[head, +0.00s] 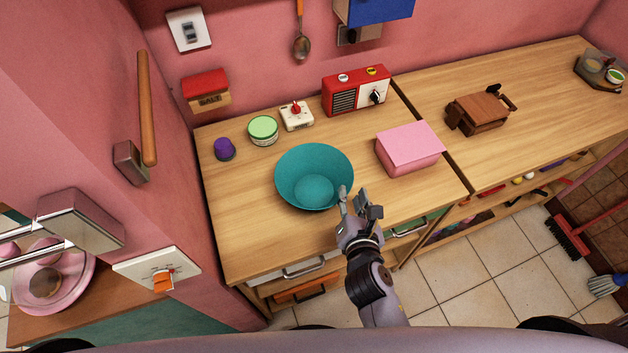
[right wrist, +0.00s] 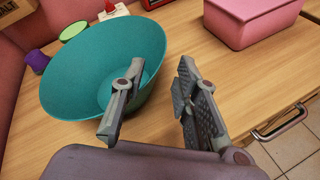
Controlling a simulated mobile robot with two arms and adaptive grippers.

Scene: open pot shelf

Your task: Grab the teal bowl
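The teal bowl (head: 300,175) stands upright on the wooden counter and looks empty. In the right wrist view, the bowl (right wrist: 85,75) fills the left half. My right gripper (head: 356,196) is at the bowl's near right side with its fingers apart. In the right wrist view, the right gripper (right wrist: 163,66) has one finger overlapping the bowl's inside and the other beyond its right rim, with the rim's edge between them. I cannot tell whether either finger touches the bowl. Nothing is held. My left gripper is not in view.
A pink box (head: 410,148) stands right of the bowl on the counter (head: 240,225). Behind are a green-lidded tub (head: 263,130), a purple cup (head: 224,149), a white timer (head: 297,116) and a red radio (head: 357,91). The counter left of the bowl is clear.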

